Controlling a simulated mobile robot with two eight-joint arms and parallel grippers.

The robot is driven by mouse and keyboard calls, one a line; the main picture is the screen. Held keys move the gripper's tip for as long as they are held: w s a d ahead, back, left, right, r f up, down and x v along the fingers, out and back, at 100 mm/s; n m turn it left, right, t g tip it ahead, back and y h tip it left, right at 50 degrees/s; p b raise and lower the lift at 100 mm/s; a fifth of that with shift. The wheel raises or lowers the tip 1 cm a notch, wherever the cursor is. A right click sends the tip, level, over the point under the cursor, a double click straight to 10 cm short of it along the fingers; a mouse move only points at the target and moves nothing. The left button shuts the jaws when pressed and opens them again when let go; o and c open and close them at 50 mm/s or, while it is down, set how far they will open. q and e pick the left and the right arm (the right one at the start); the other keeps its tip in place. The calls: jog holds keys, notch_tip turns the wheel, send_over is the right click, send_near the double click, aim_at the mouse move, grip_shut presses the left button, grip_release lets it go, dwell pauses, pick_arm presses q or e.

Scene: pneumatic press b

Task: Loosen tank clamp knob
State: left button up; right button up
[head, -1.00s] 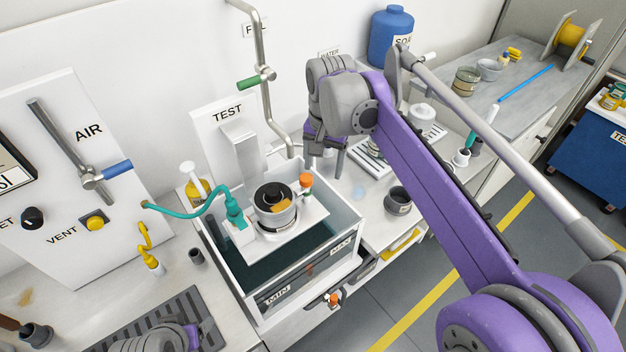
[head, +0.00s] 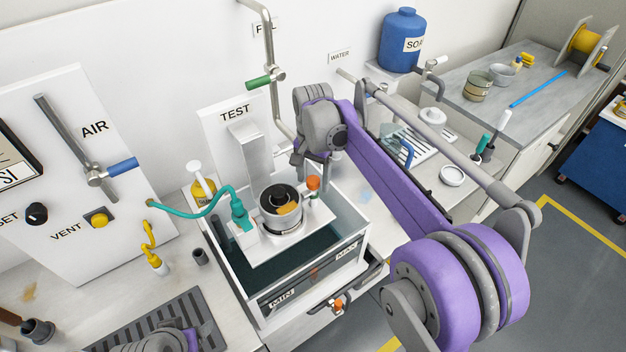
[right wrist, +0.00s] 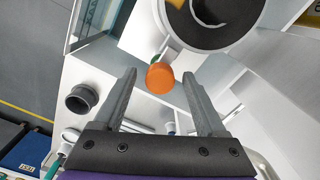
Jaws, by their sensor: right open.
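An orange knob (head: 313,183) stands at the right corner of the white plate (head: 262,250) over the water tank (head: 350,258), beside a round metal pot (head: 281,212). It also shows in the right wrist view (right wrist: 160,78), near the pot's dark rim. My right gripper (head: 320,168) is open, close behind and above this knob. In the right wrist view its fingertips (right wrist: 159,74) lie either side of the knob in the picture, with no visible contact. My left gripper's jaws are out of view.
A teal hose (head: 190,213) runs to the plate's left side. A white TEST panel (head: 222,125) and a metal pipe (head: 279,110) stand behind the tank. A dark cup (right wrist: 81,98) shows in the right wrist view. The counter right of the tank has bare room.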

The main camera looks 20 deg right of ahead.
jog(key=shift+f, duration=0.4)
grip_shut()
dwell(0.4)
